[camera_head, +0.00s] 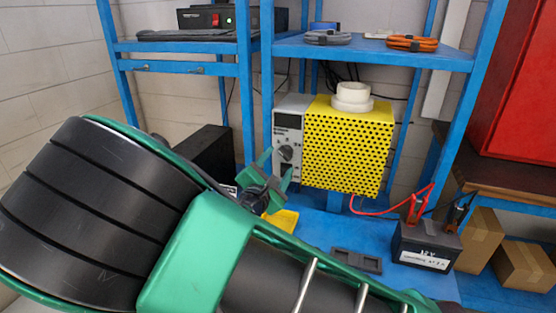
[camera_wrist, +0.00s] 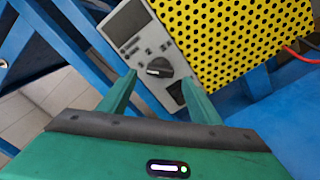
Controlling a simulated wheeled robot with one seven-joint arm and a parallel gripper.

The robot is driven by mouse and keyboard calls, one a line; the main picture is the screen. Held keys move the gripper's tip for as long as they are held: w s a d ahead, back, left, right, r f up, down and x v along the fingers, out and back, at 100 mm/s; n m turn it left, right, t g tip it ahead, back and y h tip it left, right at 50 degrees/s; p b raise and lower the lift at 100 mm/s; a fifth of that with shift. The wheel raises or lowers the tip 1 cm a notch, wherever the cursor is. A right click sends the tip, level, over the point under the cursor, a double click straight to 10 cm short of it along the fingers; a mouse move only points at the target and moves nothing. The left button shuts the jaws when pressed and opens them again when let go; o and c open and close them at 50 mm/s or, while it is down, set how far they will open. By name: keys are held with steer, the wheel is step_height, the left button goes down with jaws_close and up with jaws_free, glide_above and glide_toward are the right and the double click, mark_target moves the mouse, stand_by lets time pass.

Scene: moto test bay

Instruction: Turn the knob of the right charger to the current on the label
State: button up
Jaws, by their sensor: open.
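The right charger has a yellow perforated casing (camera_head: 342,148) and a grey front panel (camera_head: 289,125) with a dark display. Its black round knob (camera_head: 286,153) sits mid-panel. In the wrist view the knob (camera_wrist: 159,68) shows a light pointer mark and lies between and beyond the fingertips. My gripper (camera_head: 273,172) is open, its green fingers facing the panel; the wrist view shows both fingers (camera_wrist: 160,82) apart with nothing between them. I cannot tell if they touch the panel.
A white roll (camera_head: 353,97) stands on the yellow casing. Red and black clamps sit on the battery, with a red cable (camera_head: 376,213) running to the charger. Blue rack posts (camera_head: 267,80) rise close left of the panel. A dark flat piece (camera_head: 357,261) lies on the blue shelf.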

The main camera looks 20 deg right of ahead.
mark_target(283, 157)
steer(key=shift+x, duration=1.9)
steer(key=shift+c, duration=0.6)
steer(key=c, duration=1)
steer(key=shift+o, duration=0.4)
steer(key=m, duration=0.4)
steer(key=shift+m, duration=0.3)
steer(key=shift+s+m, duration=0.1)
steer(key=shift+m, duration=1.9)
